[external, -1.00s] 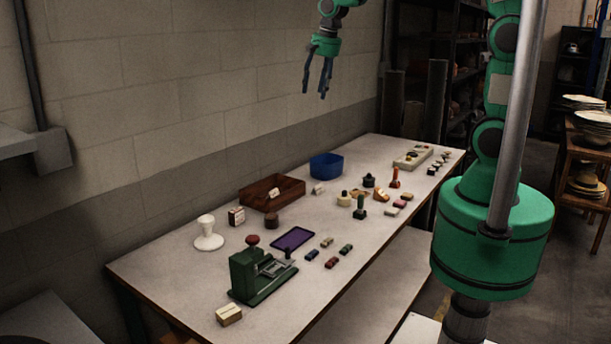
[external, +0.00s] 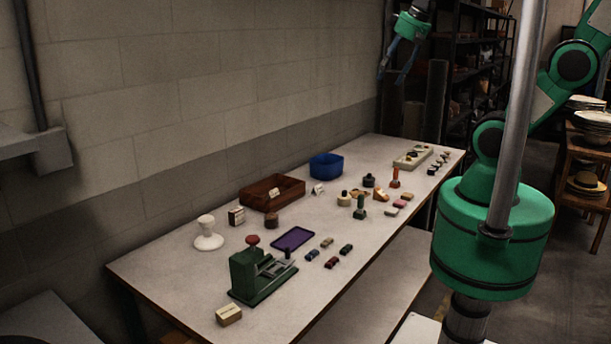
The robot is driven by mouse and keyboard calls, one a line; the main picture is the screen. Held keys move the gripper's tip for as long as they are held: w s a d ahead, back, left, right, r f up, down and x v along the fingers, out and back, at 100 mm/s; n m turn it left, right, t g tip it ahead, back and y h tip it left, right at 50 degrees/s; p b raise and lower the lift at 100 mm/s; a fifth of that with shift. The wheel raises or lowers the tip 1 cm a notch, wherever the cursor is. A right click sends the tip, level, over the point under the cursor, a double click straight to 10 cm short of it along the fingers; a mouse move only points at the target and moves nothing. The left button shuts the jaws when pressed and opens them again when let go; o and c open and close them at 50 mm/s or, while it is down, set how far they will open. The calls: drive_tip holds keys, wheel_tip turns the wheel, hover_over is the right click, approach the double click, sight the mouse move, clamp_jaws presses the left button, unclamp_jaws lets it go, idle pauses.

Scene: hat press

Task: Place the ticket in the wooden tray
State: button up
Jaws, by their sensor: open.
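The wooden tray (external: 288,201) is a dark brown open box at the back of the table, near the wall. One small white card (external: 274,192) shows at the tray; I cannot tell whether it is inside or on its wall. Another small white card (external: 318,189) stands on the table just right of the tray. Either could be the ticket; the print is too small to read. My gripper (external: 391,80) is open and empty, high above the far end of the table, well away from both cards and the tray.
A blue bin (external: 326,166) stands behind the right card. Several stamps and small blocks, such as the green-handled stamp (external: 360,208), crowd the table to the right. A purple pad (external: 293,238) and a green press (external: 257,275) stand in front.

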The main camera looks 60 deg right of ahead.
drive_tip(key=shift+n, duration=0.8)
drive_tip(key=s, duration=0.2)
drive_tip(key=s+f, duration=0.1)
drive_tip(key=s, duration=0.2)
drive_tip(key=shift+f, duration=0.1)
wheel_tip(320, 180, down, 9)
drive_tip(key=b, duration=0.9)
